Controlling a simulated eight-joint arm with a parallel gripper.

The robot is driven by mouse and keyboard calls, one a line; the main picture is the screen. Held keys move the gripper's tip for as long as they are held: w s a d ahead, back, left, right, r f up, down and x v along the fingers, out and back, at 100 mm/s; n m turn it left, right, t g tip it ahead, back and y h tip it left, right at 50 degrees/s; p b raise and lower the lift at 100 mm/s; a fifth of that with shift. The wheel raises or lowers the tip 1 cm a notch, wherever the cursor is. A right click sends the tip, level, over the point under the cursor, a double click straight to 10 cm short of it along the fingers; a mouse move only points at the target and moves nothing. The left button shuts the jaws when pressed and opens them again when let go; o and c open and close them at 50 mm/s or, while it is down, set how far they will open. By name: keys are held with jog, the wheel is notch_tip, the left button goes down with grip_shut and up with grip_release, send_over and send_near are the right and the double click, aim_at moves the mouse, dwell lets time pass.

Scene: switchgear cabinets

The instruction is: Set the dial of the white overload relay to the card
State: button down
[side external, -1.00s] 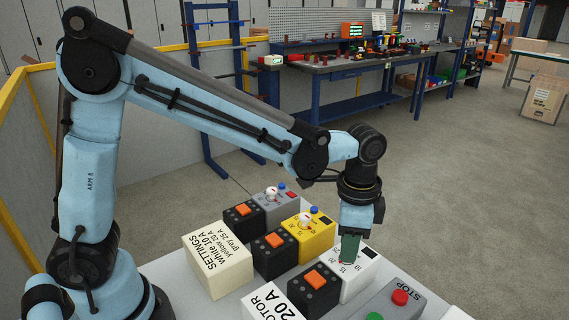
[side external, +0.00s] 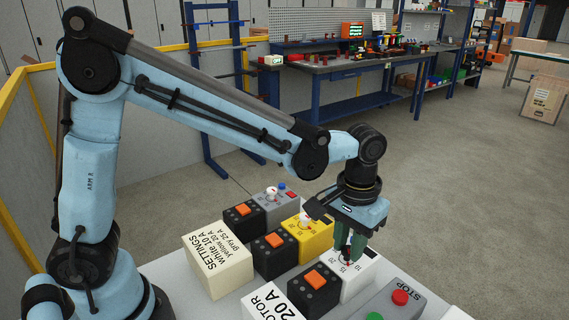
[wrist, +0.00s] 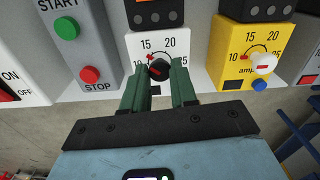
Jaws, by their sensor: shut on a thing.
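The white overload relay (side external: 358,281) stands in the front row, with numbers 10, 15, 20 and 25 around its dial. In the wrist view, its dark dial knob (wrist: 158,69) sits between the green fingertips of my gripper (wrist: 159,78), which is shut on it. A small red mark shows beside the knob towards the 10; the fingers partly cover the dial, so the exact setting is unclear. My gripper (side external: 350,252) points down onto the relay. The cream settings card (side external: 219,263) reads white 10 A, yellow 20 A, grey 25 A.
A yellow relay (side external: 314,241) and a grey relay (side external: 284,207) stand behind in line. Black blocks with orange tops (side external: 314,289) stand beside them. A grey START/STOP box (side external: 392,302) is close on the right. A MOTOR 20 A card (side external: 270,303) is in front.

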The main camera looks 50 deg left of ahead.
aim_at(348, 249)
jog(key=n, duration=0.3)
jog(key=shift+n, duration=2.3)
jog(key=c, duration=0.9)
grip_release()
jog(key=shift+r, duration=0.1)
notch_tip(348, 249, up, 12)
